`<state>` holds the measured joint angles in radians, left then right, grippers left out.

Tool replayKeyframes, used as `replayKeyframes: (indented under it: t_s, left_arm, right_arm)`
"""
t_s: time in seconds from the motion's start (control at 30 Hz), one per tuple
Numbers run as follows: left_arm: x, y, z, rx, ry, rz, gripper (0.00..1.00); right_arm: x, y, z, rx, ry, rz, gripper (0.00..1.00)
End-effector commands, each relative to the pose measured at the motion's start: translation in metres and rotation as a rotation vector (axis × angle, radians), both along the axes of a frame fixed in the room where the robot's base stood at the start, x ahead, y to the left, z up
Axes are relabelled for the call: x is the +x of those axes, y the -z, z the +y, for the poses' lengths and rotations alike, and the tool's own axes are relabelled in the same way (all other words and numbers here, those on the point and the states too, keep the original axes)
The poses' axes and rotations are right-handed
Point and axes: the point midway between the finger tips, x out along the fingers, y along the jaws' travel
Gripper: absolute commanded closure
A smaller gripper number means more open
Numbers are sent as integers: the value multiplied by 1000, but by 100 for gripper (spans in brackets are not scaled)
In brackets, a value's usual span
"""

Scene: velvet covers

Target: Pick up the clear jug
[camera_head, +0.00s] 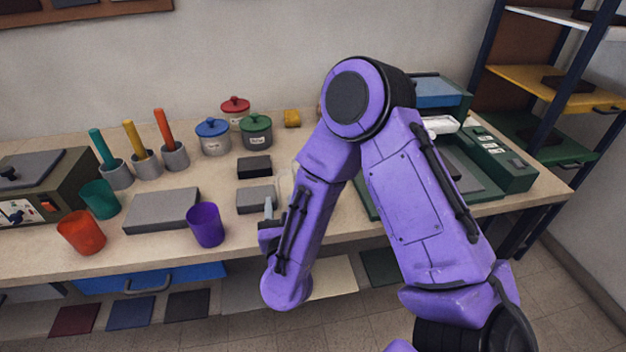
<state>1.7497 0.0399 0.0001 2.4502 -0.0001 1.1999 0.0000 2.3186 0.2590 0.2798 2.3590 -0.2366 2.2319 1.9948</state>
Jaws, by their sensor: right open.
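My right arm reaches in from the lower right and bends over the table. My right gripper (268,212) is open at the lower end of the forearm, between the purple cup and the arm. A pale, see-through shape (285,186) shows just left of the forearm, beside the dark grey blocks. It may be the clear jug, but the arm hides most of it and I cannot tell. No other clear jug shows. My left gripper is not in view.
The purple cup (205,224) stands close left of the gripper. Grey blocks (255,199) lie behind it. Lidded pots (212,136), orange (82,232) and green (100,199) cups and a green machine (500,160) share the table (150,255). A shelf (560,100) stands right.

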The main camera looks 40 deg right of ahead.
Motion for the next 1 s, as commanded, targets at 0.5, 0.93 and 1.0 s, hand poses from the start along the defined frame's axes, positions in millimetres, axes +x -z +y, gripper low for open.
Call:
replayKeyframes:
  t_s: [0.5,0.93,1.0]
  left_arm:
    - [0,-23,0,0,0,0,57]
    - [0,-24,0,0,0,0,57]
    - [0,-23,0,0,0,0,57]
  right_arm:
    - [43,0,-28,-2,1,4,60]
    - [43,0,-28,-4,2,4,100]
    - [43,-1,-28,-4,2,4,100]
